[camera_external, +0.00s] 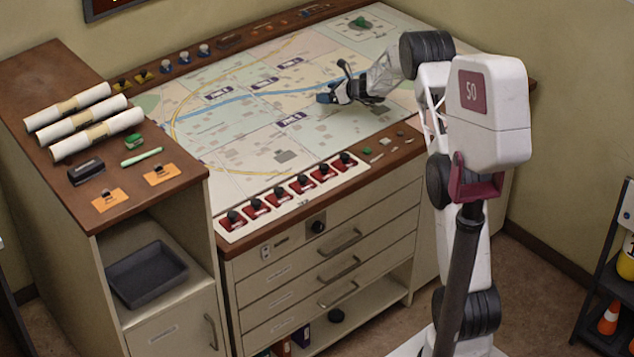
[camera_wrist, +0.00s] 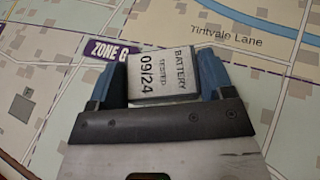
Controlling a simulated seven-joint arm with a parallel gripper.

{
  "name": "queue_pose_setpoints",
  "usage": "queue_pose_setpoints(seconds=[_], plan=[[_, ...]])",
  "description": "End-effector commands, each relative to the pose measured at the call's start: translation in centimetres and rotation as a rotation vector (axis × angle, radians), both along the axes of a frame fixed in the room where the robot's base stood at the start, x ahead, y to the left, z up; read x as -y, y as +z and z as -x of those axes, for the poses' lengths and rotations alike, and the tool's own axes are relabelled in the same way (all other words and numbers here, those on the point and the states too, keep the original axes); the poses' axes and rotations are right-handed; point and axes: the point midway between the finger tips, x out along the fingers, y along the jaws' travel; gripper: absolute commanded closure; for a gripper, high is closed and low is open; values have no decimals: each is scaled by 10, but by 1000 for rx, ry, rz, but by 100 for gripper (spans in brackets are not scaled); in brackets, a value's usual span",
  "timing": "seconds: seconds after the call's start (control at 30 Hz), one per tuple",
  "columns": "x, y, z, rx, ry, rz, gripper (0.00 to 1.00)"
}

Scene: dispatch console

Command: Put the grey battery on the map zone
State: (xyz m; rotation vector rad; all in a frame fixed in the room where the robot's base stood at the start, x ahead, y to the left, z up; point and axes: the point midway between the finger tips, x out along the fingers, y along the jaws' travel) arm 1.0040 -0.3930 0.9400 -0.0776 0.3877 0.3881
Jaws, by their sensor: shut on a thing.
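The grey battery (camera_wrist: 160,82) shows in the wrist view, with a white label reading "BATTERY TESTED 09/24". It sits between the two blue fingers of my gripper (camera_wrist: 162,70), which are shut on it. In the external view my gripper (camera_external: 327,97) is low over the map (camera_external: 225,125), right of the middle; the battery cannot be made out there. In the wrist view a purple zone label (camera_wrist: 108,50) lies just left of and beyond the battery, partly covered by the left finger. I cannot tell whether the battery touches the map.
Red switches (camera_external: 289,193) line the map's front edge. Small badges and knobs (camera_external: 185,58) run along the back left edge. A green object (camera_external: 361,22) lies at the far corner. A left cabinet bears white rolls (camera_external: 90,118) and a black stapler-like item (camera_external: 86,172). The map around my gripper is clear.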

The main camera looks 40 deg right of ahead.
Motion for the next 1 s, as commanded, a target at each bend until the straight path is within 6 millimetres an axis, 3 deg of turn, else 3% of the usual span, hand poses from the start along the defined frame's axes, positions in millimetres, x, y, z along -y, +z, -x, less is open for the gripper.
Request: queue_pose_setpoints(seconds=[1.0], plan=[[42, -11, -107, 1, 0, 0, 54]])
